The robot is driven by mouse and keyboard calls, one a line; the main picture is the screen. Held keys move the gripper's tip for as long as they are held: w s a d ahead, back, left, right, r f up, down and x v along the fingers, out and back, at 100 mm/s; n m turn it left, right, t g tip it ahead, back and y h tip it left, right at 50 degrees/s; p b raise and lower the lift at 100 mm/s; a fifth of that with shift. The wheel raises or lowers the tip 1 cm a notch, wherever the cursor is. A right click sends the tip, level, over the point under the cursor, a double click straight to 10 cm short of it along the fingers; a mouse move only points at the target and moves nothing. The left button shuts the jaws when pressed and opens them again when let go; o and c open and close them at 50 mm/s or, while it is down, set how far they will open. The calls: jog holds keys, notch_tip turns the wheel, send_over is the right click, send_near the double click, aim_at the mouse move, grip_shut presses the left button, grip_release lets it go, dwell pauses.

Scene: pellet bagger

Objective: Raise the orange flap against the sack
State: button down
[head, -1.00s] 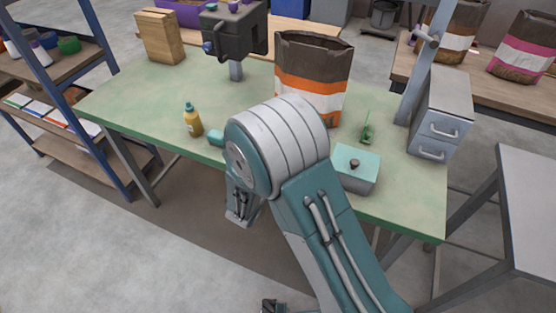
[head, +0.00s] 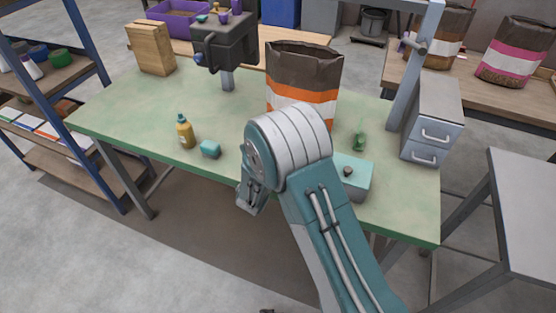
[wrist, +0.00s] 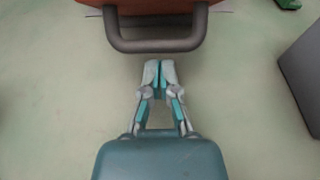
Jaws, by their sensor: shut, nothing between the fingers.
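The sack (head: 305,68) stands open-topped on the green table, brown with an orange and a white band. My arm hides its lower front in the head view. In the wrist view, the orange flap (wrist: 150,5) shows at the top edge, with a dark grey bar handle (wrist: 157,45) along its near side. My gripper (wrist: 160,63) is shut and empty, its fingertips just short of the handle bar and apart from it in the picture.
A yellow bottle (head: 185,134) and a small teal object (head: 210,149) are left of my arm. A teal-topped box (head: 354,176), a green tool (head: 360,138) and grey drawers (head: 431,130) are to the right. A dark machine (head: 226,45) stands behind.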

jog(key=shift+r, duration=0.15)
jog(key=shift+w+r+g, duration=0.1)
jog(key=shift+r+g, duration=0.2)
